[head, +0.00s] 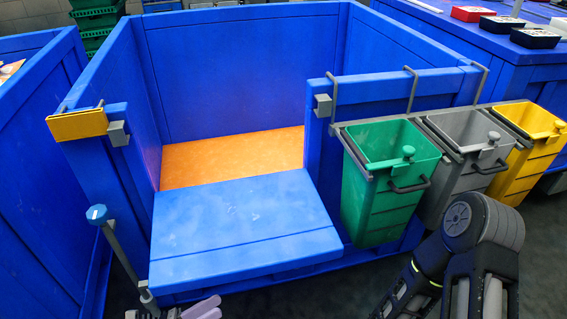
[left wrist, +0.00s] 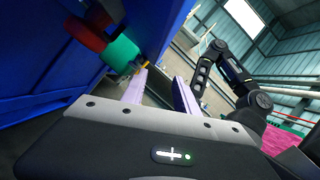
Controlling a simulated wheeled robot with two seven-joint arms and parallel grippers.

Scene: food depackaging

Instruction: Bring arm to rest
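My left gripper (head: 200,309) shows only at the bottom edge of the head view, as pale lilac fingers in front of the blue bin. In the left wrist view its two fingers (left wrist: 160,78) stand apart with nothing between them, so it is open and empty. A black link of my right arm (head: 470,250) rises at the lower right of the head view. A black jointed arm also shows in the left wrist view (left wrist: 235,75). My right gripper cannot be made out in either view.
A large blue bin (head: 240,225) with an orange floor (head: 235,157) fills the middle. Green (head: 380,205), grey (head: 450,180) and yellow (head: 520,165) buckets hang at its right. A blue-capped grey post (head: 97,214) stands at its left front. Another blue bin (head: 35,150) is further left.

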